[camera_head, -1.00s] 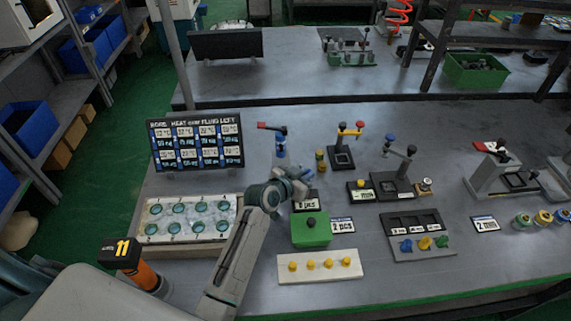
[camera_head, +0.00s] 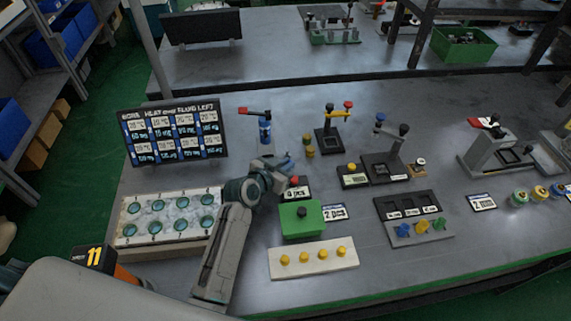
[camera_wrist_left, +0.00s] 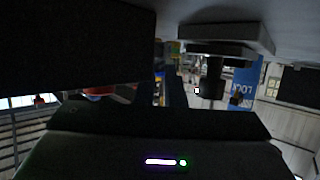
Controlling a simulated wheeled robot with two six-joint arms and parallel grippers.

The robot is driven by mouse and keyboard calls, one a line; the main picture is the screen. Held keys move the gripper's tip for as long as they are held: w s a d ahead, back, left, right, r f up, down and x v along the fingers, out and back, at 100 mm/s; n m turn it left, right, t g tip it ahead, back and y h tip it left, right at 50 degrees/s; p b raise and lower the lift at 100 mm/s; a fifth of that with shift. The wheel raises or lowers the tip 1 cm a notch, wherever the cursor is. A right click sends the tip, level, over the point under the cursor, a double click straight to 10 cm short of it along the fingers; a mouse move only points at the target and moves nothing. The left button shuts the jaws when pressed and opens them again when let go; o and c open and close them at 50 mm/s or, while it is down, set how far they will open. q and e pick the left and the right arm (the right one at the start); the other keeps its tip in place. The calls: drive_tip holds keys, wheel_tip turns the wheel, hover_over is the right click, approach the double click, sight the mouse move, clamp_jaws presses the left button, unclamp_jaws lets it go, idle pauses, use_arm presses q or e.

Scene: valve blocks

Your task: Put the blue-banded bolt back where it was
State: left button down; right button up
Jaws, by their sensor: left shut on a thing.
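My left gripper (camera_head: 287,163) reaches over the bench from the left, just behind the green box. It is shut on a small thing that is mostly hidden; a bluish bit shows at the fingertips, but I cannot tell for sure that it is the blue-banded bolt. In the left wrist view the dark fingers (camera_wrist_left: 178,95) show, and the held thing is too dark to make out. No other blue-banded bolt shows clearly. A pale block with several teal round bores (camera_head: 165,215) lies to the left of my arm. My right gripper is out of view.
The green box (camera_head: 302,222), a white strip with yellow pegs (camera_head: 313,268) and a card reading pcs (camera_head: 333,212) lie close to my gripper. A dark tray (camera_head: 408,206) and lever fixtures (camera_head: 385,165) stand to the right.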

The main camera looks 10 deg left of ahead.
use_arm(q)
drive_tip(key=shift+f, duration=0.25)
drive_tip(key=shift+w+f, duration=0.1)
drive_tip(key=shift+f, duration=0.05)
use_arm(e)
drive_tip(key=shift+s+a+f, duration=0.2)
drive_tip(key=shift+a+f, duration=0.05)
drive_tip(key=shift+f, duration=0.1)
